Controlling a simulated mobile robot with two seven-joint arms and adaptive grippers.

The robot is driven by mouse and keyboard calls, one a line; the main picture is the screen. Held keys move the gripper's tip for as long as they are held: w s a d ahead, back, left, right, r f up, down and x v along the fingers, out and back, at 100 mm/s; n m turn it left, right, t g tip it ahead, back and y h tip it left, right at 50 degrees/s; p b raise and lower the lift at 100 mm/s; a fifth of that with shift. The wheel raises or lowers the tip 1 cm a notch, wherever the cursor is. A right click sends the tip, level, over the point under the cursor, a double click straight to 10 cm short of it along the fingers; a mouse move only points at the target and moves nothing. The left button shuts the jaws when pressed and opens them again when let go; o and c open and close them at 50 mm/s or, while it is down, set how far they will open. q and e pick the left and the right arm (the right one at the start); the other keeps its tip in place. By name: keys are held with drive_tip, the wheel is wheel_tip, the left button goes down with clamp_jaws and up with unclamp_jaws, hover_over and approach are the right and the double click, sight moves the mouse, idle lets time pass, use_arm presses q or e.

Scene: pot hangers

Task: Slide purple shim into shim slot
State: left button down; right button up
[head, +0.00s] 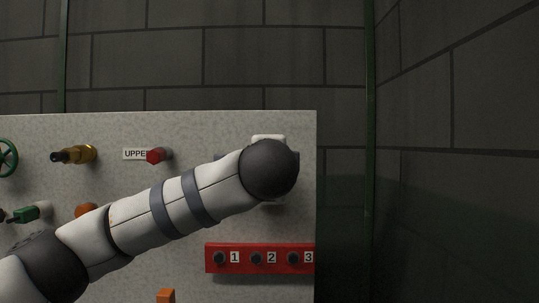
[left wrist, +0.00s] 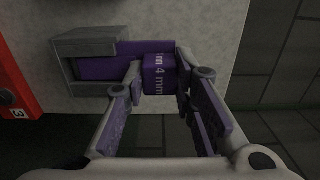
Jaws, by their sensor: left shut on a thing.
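The purple shim (left wrist: 160,70) shows in the left wrist view, with a "4 mm" label on its block-like end. My left gripper (left wrist: 160,82) has its fingers on both sides of this end and is shut on it. A purple flat part reaches left from the block into the grey shim slot (left wrist: 66,46), a bracket on the panel. How deep it sits cannot be told. In the head view my left arm comes in from the left and hides the shim and most of the slot area. My right gripper is not in view.
A red strip with numbered knobs (head: 212,258) lies below my arm on the speckled panel (head: 220,128). A red knob (head: 156,156), a brass fitting (head: 75,155) and a green valve (head: 28,213) stick out to the left. Right of the panel's edge is open.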

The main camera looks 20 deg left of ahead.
use_arm(q)
drive_tip(key=shift+f, duration=0.55)
drive_tip(key=c, duration=1.2)
unclamp_jaws()
drive_tip(key=shift+c, duration=0.2)
drive_tip(key=v, duration=1.2)
